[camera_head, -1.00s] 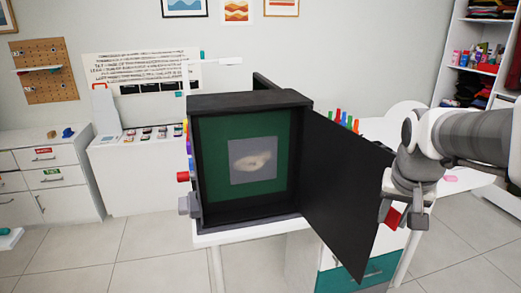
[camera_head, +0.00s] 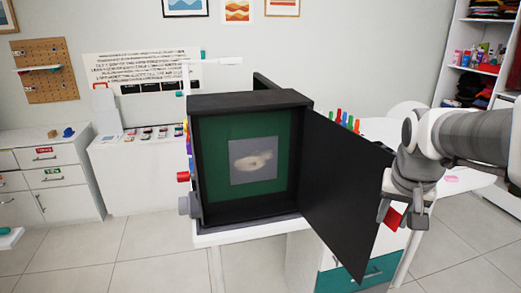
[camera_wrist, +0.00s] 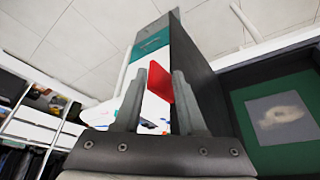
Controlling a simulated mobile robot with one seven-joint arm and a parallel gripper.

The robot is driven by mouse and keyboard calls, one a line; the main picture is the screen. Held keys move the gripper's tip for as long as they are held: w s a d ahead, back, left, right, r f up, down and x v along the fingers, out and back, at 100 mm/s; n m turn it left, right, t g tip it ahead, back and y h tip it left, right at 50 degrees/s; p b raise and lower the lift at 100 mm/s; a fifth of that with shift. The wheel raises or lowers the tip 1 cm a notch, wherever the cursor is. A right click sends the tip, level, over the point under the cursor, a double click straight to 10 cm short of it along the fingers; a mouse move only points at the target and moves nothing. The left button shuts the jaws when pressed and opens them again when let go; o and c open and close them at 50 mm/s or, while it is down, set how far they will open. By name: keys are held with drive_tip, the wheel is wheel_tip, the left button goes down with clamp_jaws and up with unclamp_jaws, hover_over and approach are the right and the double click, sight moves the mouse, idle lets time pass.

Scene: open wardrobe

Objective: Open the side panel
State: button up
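A black box (camera_head: 248,103) stands on a white table, and its black side panel (camera_head: 345,190) is swung out to the right at a wide angle. A red handle (camera_head: 394,217) shows at the panel's far right edge. My gripper (camera_head: 402,216) is at that edge, with its fingers apart on either side of the red handle. In the wrist view, the red handle (camera_wrist: 160,82) lies between the two fingers of my gripper (camera_wrist: 160,82), close to the right finger, with a gap to the left finger. Whether the right finger touches it I cannot tell.
Inside the box is a green back with a grey picture (camera_head: 253,160) of a pale shape. A grey knob (camera_head: 187,206) sits at the box's lower left. A drawer unit (camera_head: 357,272) stands below the panel. Shelves (camera_head: 480,60) stand at the right.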

drive_tip(key=p+v, duration=0.1)
drive_tip(key=v, duration=1.6)
drive_tip(key=shift+r+p, duration=0.2)
drive_tip(key=shift+p, duration=0.15)
drive_tip(key=shift+f, duration=0.1)
drive_tip(key=s+a+f+n+y, duration=0.1)
drive_tip(key=s+a+f+n, duration=0.2)
drive_tip(key=a+f, duration=0.3)
drive_tip(key=s+a+f+n+t+y, duration=0.1)
drive_tip(key=s+a+f+n, duration=0.1)
drive_tip(key=a+f, duration=0.4)
wheel_tip(320, 180, down, 2)
drive_tip(key=shift+s+a+f+n+t, duration=0.25)
drive_tip(key=shift+s+a+n+t, duration=0.05)
drive_tip(key=shift+s+a+n, duration=0.1)
